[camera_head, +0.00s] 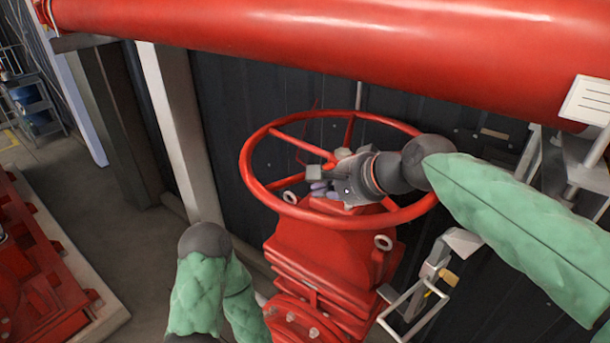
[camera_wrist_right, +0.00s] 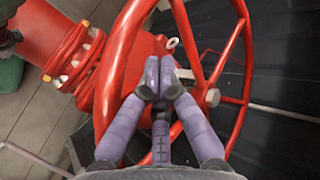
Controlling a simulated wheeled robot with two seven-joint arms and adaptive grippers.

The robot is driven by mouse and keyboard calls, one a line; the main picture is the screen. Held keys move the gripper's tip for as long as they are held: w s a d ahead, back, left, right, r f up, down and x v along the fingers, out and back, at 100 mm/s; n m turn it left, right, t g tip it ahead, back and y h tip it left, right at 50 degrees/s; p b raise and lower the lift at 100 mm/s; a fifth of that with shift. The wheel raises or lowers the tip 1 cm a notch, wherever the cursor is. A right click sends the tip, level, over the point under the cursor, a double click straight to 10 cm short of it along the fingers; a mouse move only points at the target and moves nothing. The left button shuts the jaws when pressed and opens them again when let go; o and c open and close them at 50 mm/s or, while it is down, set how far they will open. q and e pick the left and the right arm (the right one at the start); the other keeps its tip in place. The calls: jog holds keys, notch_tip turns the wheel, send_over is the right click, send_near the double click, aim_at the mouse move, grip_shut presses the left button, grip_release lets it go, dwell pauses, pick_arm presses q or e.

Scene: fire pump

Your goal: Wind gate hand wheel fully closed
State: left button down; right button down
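The red gate hand wheel (camera_head: 247,165) lies tilted above the red valve body (camera_head: 330,245), with spokes running to a hub. My right gripper (camera_head: 320,188) reaches in from the right over the wheel, inside its rim and near the hub. In the right wrist view its two purple fingers (camera_wrist_right: 158,82) meet at the tips, with nothing seen between them. They are beside a spoke of the wheel (camera_wrist_right: 187,35); whether they touch it I cannot tell. My left gripper is not in view; only part of my left arm shows at the bottom of the head view.
A large red pipe (camera_head: 330,40) crosses above the wheel. A dark corrugated wall (camera_head: 225,120) stands behind it, with a pale post at its left. A metal bracket (camera_head: 425,285) sits right of the valve. Grey floor (camera_head: 140,240) is open at the left.

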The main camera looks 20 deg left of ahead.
jog(key=shift+s+a+r, duration=0.1)
jog(key=shift+s+r, duration=0.05)
jog(key=shift+s+a, duration=0.15)
jog(key=shift+s, duration=0.1)
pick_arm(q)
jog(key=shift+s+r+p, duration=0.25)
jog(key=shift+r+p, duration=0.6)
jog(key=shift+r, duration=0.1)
pick_arm(e)
jog(key=x, duration=0.9)
jog(key=shift+w+a, duration=0.15)
jog(key=shift+w, duration=0.05)
